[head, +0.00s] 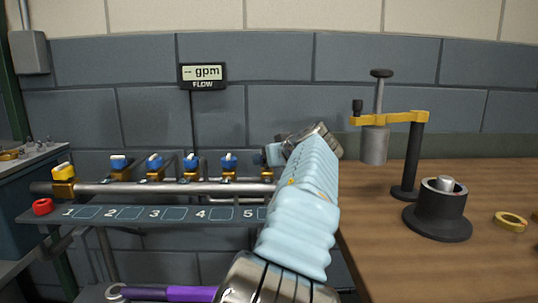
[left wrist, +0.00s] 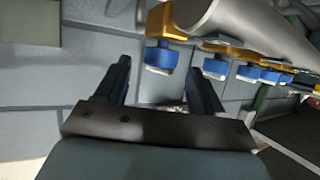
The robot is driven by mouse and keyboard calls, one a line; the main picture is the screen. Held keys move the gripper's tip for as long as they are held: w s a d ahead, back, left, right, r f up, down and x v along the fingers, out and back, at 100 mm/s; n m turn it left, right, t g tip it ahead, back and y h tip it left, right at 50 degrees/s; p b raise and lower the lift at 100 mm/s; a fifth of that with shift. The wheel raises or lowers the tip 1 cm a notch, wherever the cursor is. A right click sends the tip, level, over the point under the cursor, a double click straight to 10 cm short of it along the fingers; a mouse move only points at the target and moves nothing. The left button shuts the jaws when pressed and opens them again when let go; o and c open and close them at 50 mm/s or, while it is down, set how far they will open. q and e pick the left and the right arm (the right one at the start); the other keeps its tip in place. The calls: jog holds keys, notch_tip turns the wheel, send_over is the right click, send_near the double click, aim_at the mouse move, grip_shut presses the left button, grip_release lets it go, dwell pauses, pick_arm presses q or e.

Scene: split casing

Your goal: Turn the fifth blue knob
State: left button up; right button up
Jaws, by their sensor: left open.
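A row of blue knobs sits on brass valves along a grey pipe (head: 140,188). Four show clearly in the head view, above labels 1 to 4; the fourth knob (head: 229,161) is left of my arm. The fifth, above label 5, is largely hidden there by my left arm and wrist. In the left wrist view the nearest blue knob (left wrist: 161,57), at the end of the row, appears between the fingers of my open left gripper (left wrist: 159,68). No contact is visible, and the depth gap is unclear. The fingertips are hidden in the head view. My right gripper is out of view.
A yellow-handled valve (head: 63,173) and a red ring (head: 42,206) are at the pipe's left end. The flow display (head: 203,75) reads "-- gpm". A wooden bench (head: 470,190) at right holds a yellow-armed stand (head: 405,150) and a black flanged housing (head: 440,212).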

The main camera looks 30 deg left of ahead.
pick_arm(q)
jog(key=shift+x, duration=1.1)
